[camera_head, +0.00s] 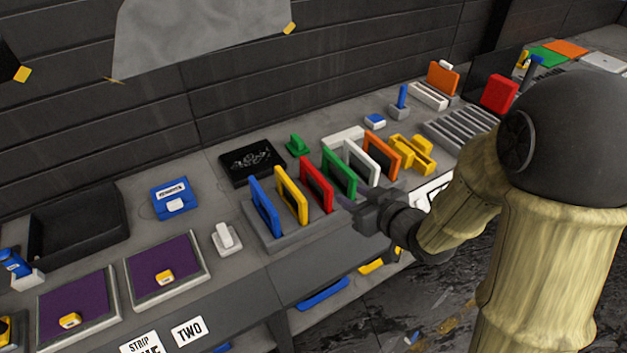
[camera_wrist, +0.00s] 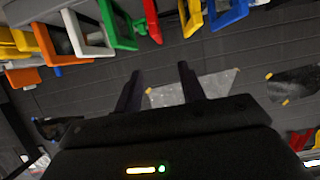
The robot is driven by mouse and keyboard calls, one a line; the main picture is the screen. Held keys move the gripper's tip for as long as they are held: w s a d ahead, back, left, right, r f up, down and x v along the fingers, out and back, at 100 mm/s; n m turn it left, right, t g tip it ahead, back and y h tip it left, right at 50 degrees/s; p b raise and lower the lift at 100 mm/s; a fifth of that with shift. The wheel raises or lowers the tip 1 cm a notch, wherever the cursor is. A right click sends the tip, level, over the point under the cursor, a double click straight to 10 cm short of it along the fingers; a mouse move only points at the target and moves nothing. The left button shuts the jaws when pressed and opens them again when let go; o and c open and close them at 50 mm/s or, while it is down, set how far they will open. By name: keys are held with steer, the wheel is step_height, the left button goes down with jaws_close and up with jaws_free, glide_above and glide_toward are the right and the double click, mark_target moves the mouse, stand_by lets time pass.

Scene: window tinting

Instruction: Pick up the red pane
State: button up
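The red pane (camera_head: 315,184) is a red-framed panel with a dark middle, standing upright in a grey rack (camera_head: 276,238) between a yellow pane (camera_head: 290,195) and a green pane (camera_head: 338,174). My gripper (camera_head: 350,206) is in front of the rack, near the red and green panes and apart from them as far as I can tell. In the wrist view my gripper (camera_wrist: 160,72) is open and empty, its two dark fingers spread. There the red pane (camera_wrist: 153,20) shows edge-on at the top, ahead of the gap between the fingers.
A blue pane (camera_head: 264,207), a white pane (camera_head: 360,162) and an orange pane (camera_head: 381,154) stand in the same row. A separate red block (camera_head: 499,93) is on the right of the bench. Purple panels (camera_head: 166,266) lie at the left.

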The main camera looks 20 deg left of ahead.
steer(key=shift+w+a+p, duration=0.1)
steer(key=shift+w+p, duration=0.05)
steer(key=shift+p, duration=1.1)
steer(key=p, duration=0.2)
glide_toward(317, 173)
steer(key=x, duration=0.3)
steer(key=shift+a+f, duration=0.15)
steer(key=shift+f, duration=0.1)
steer(key=shift+w+a+p, duration=0.2)
steer(key=shift+p, duration=0.1)
steer(key=shift+p+x, duration=1.05)
steer(key=shift+x, duration=1.25)
steer(key=shift+r, duration=0.1)
jaws_close()
